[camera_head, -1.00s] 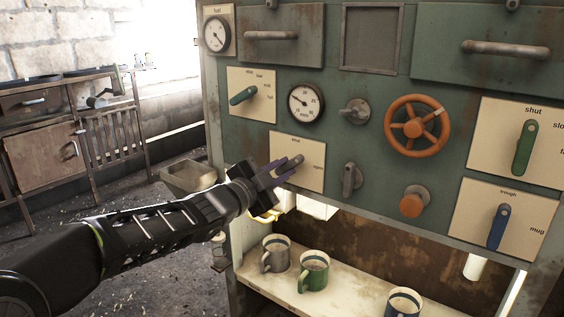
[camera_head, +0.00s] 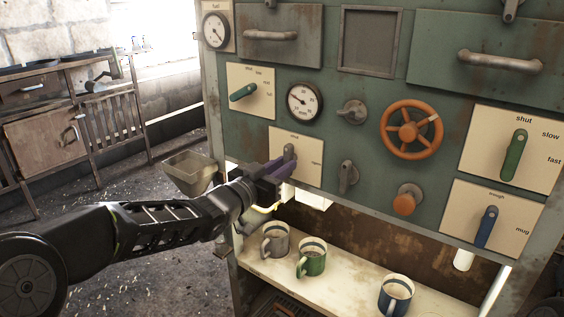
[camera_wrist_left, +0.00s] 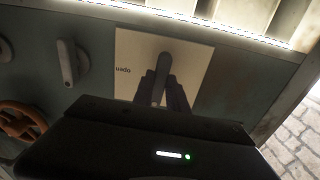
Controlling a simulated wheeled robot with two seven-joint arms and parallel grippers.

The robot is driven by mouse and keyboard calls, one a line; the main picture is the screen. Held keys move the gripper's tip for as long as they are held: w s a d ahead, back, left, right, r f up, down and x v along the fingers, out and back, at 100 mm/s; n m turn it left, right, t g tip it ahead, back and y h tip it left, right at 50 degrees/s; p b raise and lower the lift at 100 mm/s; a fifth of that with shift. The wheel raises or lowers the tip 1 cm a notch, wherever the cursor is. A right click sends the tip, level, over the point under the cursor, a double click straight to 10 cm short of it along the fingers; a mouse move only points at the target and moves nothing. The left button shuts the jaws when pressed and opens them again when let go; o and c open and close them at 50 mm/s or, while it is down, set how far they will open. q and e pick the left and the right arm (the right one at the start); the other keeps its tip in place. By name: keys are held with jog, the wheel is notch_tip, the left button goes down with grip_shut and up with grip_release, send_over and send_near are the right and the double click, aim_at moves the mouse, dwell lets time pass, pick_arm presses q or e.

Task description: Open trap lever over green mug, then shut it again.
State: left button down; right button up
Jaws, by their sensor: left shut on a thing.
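The trap lever (camera_head: 289,153) is a grey handle on a cream plate (camera_head: 311,172) marked shut at the top and open at the right. It stands about upright, toward shut. My left gripper (camera_head: 278,169) is shut on the lever, its fingers on either side. In the left wrist view the lever (camera_wrist_left: 158,92) shows between the fingers (camera_wrist_left: 162,90), with the plate upside down behind. The green mug (camera_head: 312,260) stands upright on the shelf below; what it holds is hard to tell. My right gripper is not in view.
A grey mug (camera_head: 275,242) and a blue mug (camera_head: 396,296) share the pale shelf (camera_head: 345,278). A grey knob (camera_head: 347,177), an orange wheel (camera_head: 411,130) and an orange knob (camera_head: 406,201) lie right of the lever. A metal hopper (camera_head: 190,172) sticks out at the left.

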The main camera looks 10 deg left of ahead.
pick_arm(q)
jog(key=shift+f+n, duration=0.1)
jog(key=shift+n, duration=0.2)
jog(key=c, duration=1.3)
grip_release()
jog(key=shift+s, duration=0.1)
jog(key=v, duration=0.7)
jog(key=shift+s+a, duration=0.1)
jog(key=shift+s, duration=0.2)
